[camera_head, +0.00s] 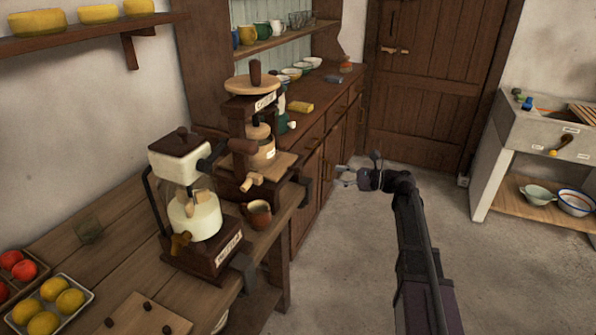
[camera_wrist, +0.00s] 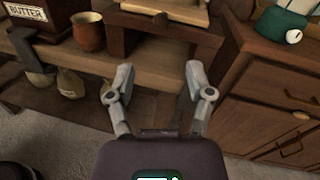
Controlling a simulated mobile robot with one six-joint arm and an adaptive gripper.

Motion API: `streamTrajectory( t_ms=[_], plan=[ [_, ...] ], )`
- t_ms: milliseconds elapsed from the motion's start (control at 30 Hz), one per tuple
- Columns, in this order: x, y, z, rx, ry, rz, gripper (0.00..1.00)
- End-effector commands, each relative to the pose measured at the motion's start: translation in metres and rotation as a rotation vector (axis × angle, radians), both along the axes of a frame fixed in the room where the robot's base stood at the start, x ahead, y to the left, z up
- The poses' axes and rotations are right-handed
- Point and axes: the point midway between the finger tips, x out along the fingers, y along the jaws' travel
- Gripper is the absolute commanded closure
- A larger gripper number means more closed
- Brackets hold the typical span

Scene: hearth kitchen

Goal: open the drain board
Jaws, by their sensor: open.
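A slatted wooden board (camera_head: 582,113), which looks like the drain board, lies on top of the pale stone sink (camera_head: 540,126) at the right edge of the head view. Its right part is cut off by the frame. My gripper (camera_head: 345,174) is far to the left of the sink, near the end of the workbench and the cupboards. In the wrist view my gripper (camera_wrist: 157,80) has its two fingers spread with nothing between them. The sink and board are not visible in the wrist view.
A workbench (camera_head: 115,262) bears two labelled machines and a brown mug (camera_head: 258,214). A dark wooden cupboard (camera_head: 322,150) runs along the left wall to a closed door (camera_head: 425,90). Bowls (camera_head: 575,203) stand under the sink. The floor between is clear.

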Motion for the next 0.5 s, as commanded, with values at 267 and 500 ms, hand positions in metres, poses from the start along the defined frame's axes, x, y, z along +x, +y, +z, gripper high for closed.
streamTrajectory(
  t_ms=[267,500],
  plan=[
    [0.004,0.029,0.0,0.0,0.0,0.002,0.33],
    [0.01,0.064,0.0,-0.001,0.0,0.003,0.33]
  ],
)
